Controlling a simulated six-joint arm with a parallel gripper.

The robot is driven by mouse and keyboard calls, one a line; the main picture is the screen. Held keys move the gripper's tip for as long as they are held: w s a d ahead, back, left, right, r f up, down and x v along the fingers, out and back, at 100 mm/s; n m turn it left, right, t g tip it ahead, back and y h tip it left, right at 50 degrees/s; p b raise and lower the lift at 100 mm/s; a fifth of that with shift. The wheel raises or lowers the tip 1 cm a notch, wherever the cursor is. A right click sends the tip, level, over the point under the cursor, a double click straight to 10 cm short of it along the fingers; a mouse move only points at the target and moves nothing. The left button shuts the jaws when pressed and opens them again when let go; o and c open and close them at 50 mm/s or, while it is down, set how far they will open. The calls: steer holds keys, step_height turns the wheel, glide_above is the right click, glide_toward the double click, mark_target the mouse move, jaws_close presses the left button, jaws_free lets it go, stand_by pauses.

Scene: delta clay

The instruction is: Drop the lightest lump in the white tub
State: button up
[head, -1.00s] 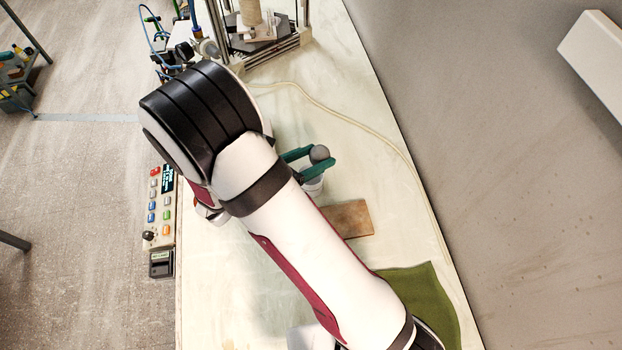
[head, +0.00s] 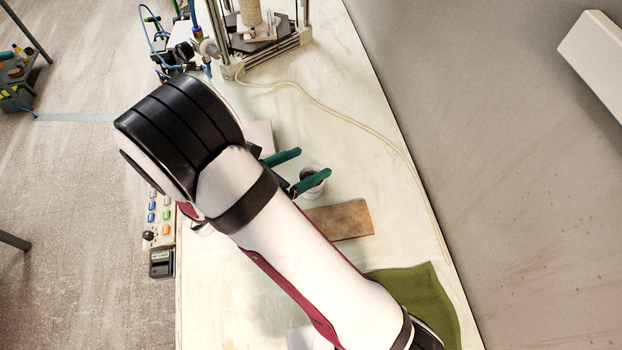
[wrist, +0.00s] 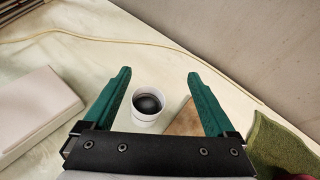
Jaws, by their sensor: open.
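The white tub (wrist: 145,122) stands upright on the table and shows between and beyond my fingers in the wrist view. A dark grey rounded lump (wrist: 148,103) lies inside it. In the head view the tub (head: 309,187) is partly hidden by one finger. My gripper (head: 313,163) has its green fingers spread wide with nothing between them. It is close to the tub, a little to one side of it. No other lump shows in these views; my arm covers much of the table.
A brown board (head: 345,220) lies beside the tub, and a green cloth (head: 420,290) lies nearer the front. A pale block (wrist: 35,115) stands on the tub's other side. A thin hose (head: 330,108) crosses the table towards a metal frame (head: 275,50). A button panel (head: 160,215) is at the left edge.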

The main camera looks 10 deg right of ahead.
steer(key=v, duration=1.3)
steer(key=s+d+r+m+g+y, duration=0.1)
steer(key=s+d+r+m+g, duration=0.1)
steer(key=d+m+g, duration=0.25)
steer(key=s+d+r+m+g+y, duration=0.1)
steer(key=s+d+r+m+g, duration=0.15)
steer(key=d+m, duration=0.35)
steer(key=s+r+m+y, duration=0.1)
steer(key=s+m+y, duration=1)
steer(key=m, duration=1)
steer(key=shift+d+r+g, duration=0.2)
steer(key=shift+g, duration=0.1)
